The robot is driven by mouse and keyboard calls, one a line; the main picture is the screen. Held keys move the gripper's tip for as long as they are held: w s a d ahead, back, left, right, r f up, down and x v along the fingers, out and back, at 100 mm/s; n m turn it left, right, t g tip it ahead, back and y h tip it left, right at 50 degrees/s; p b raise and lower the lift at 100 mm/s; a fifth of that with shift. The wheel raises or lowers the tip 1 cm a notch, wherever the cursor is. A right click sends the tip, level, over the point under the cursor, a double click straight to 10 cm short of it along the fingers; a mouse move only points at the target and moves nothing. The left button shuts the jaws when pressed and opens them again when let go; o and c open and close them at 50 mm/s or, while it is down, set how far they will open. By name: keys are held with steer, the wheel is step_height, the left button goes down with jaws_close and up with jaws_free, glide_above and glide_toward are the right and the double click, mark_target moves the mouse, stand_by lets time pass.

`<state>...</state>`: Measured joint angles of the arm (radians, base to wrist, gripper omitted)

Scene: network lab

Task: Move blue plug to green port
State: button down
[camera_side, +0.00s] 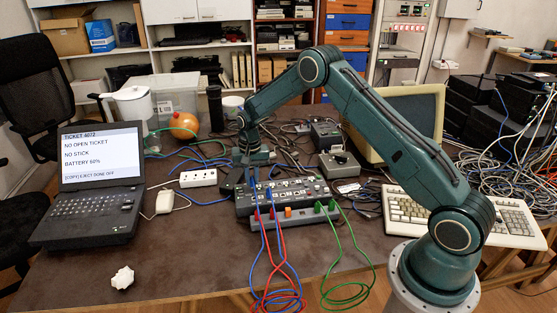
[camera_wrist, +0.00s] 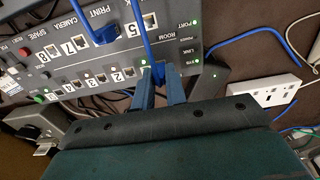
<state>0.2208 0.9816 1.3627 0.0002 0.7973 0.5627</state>
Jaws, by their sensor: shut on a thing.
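My gripper (camera_side: 252,186) reaches down over the left end of the dark switch box (camera_side: 318,188). In the wrist view its two blue fingers (camera_wrist: 161,88) are shut on a blue plug (camera_wrist: 157,70), mostly hidden between them. A blue cable (camera_wrist: 139,28) runs up from the plug. The plug is by port 1 at the panel's end; I cannot tell whether it is seated. A green light (camera_wrist: 143,63) glows beside that port. Other green lights (camera_wrist: 197,47) show near the LINK label. Which port is the green one is unclear.
Another blue plug (camera_wrist: 104,34) sits near the PRINT label. A white power strip (camera_side: 198,178) and laptop (camera_side: 90,190) stand left. A keyboard (camera_side: 510,220) lies right.

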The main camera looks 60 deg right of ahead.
steer(key=shift+f, duration=0.3)
stand_by(0.6)
steer(key=c, duration=1.3)
jaws_free()
steer(key=shift+c, duration=0.2)
step_height(320, 180, up, 14)
